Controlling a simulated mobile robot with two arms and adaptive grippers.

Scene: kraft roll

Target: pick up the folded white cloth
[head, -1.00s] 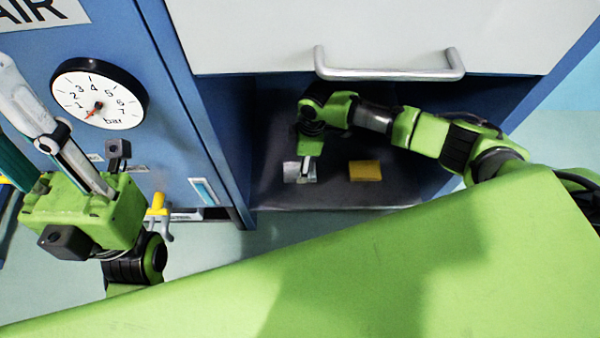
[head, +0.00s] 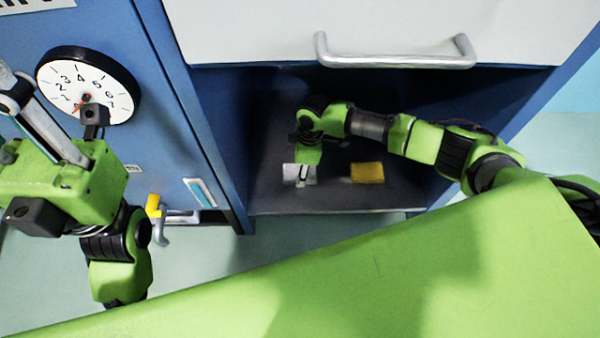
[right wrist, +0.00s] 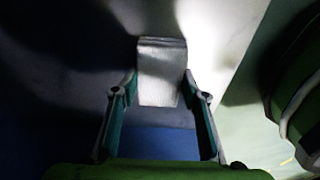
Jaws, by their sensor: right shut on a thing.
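The folded white cloth (head: 292,171) is in the open lower bay of the blue cabinet, partly hidden by my right gripper (head: 302,178). In the right wrist view the cloth (right wrist: 161,78) is a pale rectangle between the two teal-padded fingertips (right wrist: 162,90). My right gripper is shut on the cloth, with its fingers spread to the cloth's width. I cannot tell whether the cloth is clear of the bay floor. My left gripper (head: 18,112) is at the left edge, away from the cloth, with its fingertips cut off by the frame.
A yellow folded cloth or sponge (head: 367,172) lies on the bay floor (head: 340,198), right of the white cloth. A pale panel with a metal handle (head: 395,55) overhangs the bay. A pressure gauge (head: 90,85) and a yellow-handled valve (head: 155,208) are at the left.

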